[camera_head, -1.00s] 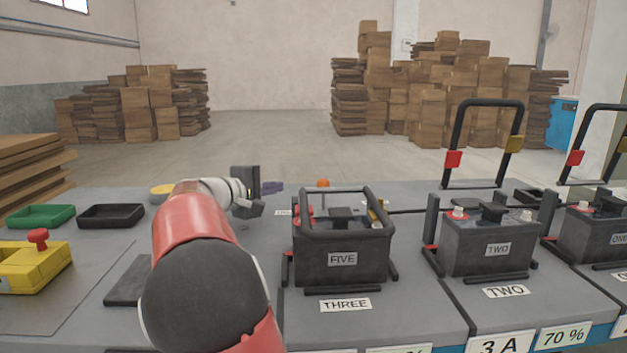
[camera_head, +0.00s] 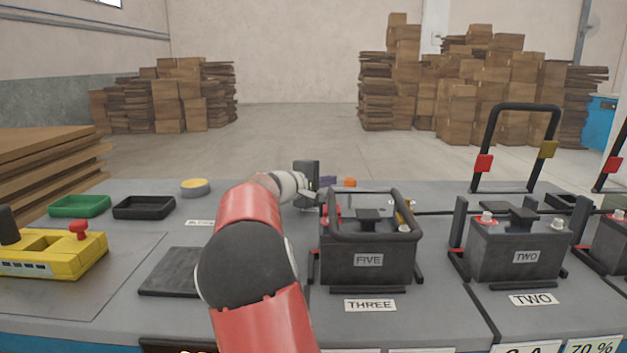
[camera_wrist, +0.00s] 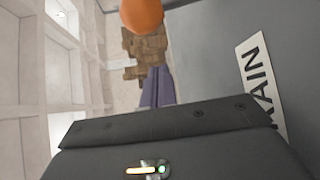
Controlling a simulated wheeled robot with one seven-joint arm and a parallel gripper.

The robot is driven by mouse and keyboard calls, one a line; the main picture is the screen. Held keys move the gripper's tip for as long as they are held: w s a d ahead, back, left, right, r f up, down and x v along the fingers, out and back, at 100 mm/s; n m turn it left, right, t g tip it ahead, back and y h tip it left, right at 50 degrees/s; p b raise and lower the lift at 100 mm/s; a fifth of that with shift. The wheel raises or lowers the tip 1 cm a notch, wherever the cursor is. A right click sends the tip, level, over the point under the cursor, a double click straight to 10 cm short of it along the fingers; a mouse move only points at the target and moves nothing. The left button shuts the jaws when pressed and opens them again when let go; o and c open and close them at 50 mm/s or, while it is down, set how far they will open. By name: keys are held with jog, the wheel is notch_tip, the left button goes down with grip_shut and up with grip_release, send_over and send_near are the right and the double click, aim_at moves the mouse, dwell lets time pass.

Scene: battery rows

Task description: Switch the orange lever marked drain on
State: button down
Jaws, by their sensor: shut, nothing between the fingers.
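In the wrist view the orange knob (camera_wrist: 142,14) is large at the top edge, just beyond my fingertips. Its stem is hidden, so I cannot tell its position. A white label (camera_wrist: 262,88) reading "...AIN" lies to the right in the wrist view. My gripper (camera_head: 329,182) has purple fingers pressed together and empty, just left of the knob in the head view. The shut fingers (camera_wrist: 155,88) point toward the knob; I cannot tell whether they touch it.
Battery TWO (camera_head: 519,257) stands further right. A yellow button (camera_head: 195,187), green tray (camera_head: 80,205), black tray (camera_head: 144,207) and yellow box (camera_head: 52,254) are at left.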

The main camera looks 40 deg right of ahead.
jog(key=shift+s+a+r, duration=0.1)
jog(key=shift+s+r, duration=0.05)
jog(key=shift+s, duration=0.5)
jog(key=shift+s+a+r, duration=0.1)
jog(key=shift+s+r, duration=0.05)
jog(key=shift+s, duration=0.45)
jog(key=shift+s+a+r, duration=0.1)
jog(key=shift+s, duration=0.55)
